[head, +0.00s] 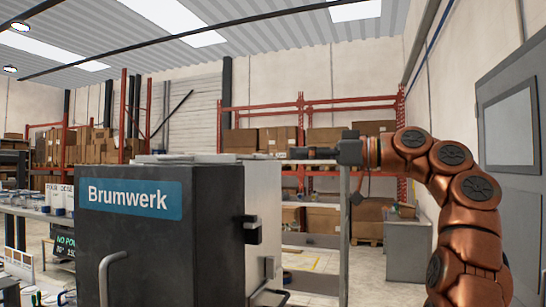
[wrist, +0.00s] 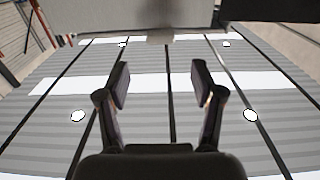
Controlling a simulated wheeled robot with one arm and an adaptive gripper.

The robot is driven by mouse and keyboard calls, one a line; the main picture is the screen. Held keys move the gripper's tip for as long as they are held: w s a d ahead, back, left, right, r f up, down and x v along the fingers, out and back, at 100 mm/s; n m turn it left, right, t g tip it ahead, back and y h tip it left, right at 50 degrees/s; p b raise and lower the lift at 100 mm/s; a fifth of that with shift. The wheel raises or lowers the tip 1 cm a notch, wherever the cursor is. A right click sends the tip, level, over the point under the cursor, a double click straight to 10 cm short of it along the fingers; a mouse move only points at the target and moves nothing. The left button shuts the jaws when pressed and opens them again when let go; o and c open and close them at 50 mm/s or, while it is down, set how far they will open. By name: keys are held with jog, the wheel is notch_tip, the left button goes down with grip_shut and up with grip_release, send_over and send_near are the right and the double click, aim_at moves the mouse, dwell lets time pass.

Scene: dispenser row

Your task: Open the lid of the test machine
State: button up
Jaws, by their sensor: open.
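The test machine, a box with a dark front (head: 160,235) and a blue Brumwerk label (head: 128,199), stands left of centre in the head view. Its side is pale grey, and a curved grey handle (head: 108,275) sits low on the front. A thin pale top (head: 190,158) shows edge-on; I cannot tell whether this is the lid or whether it is raised. My gripper (head: 293,153) points left near the top's right end; contact is unclear. In the wrist view my gripper (wrist: 160,76) has its fingers apart, with nothing visible between them.
A dark latch-like block (head: 251,230) juts from the machine's right side. A counter with white containers (head: 57,198) is at left. Red shelving with cartons (head: 310,137) stands behind. A grey door (head: 510,125) and cabinet (head: 407,250) are at right.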

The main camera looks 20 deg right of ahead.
jog(key=x, duration=0.7)
grip_shut()
dwell(0.6)
